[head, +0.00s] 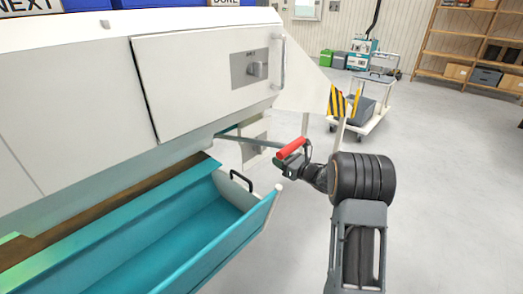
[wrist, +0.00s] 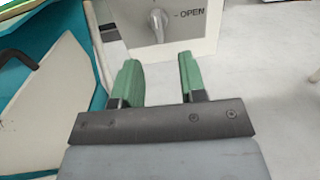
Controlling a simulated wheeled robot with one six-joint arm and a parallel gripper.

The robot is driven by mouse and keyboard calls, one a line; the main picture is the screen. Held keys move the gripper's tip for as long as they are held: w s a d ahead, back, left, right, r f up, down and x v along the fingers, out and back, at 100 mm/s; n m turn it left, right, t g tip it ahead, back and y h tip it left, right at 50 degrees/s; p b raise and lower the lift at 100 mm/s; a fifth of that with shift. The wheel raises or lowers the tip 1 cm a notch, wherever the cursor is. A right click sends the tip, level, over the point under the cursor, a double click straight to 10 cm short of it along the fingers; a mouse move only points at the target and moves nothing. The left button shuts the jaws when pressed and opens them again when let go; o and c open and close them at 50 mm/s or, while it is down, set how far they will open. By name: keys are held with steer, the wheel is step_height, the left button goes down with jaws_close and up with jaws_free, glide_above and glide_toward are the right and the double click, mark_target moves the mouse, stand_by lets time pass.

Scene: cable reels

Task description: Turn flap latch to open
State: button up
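In the wrist view, a grey turning knob (wrist: 158,22) sits on a pale plate (wrist: 205,40) at the top, beside the printed word OPEN. My gripper (wrist: 161,78) is open, its two green fingers apart with nothing between them, below the knob in the picture and apart from it. In the head view, my gripper (head: 281,163) is in front of the machine, right of the teal tray. A pale plate (head: 250,153) hangs under the machine body behind it, partly hidden.
A red grip (head: 291,148) on a thin rod (head: 250,141) appears right at my gripper; contact is unclear. The teal tray (head: 205,235) with a black handle (head: 241,181) juts out at lower left. A cart (head: 365,112) stands behind. Floor at right is free.

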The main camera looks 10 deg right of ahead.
mark_target(261, 150)
steer(key=b+x, duration=0.1)
steer(key=x, duration=0.8)
steer(key=shift+w+a, duration=0.2)
steer(key=shift+a, duration=0.2)
steer(key=c, duration=0.6)
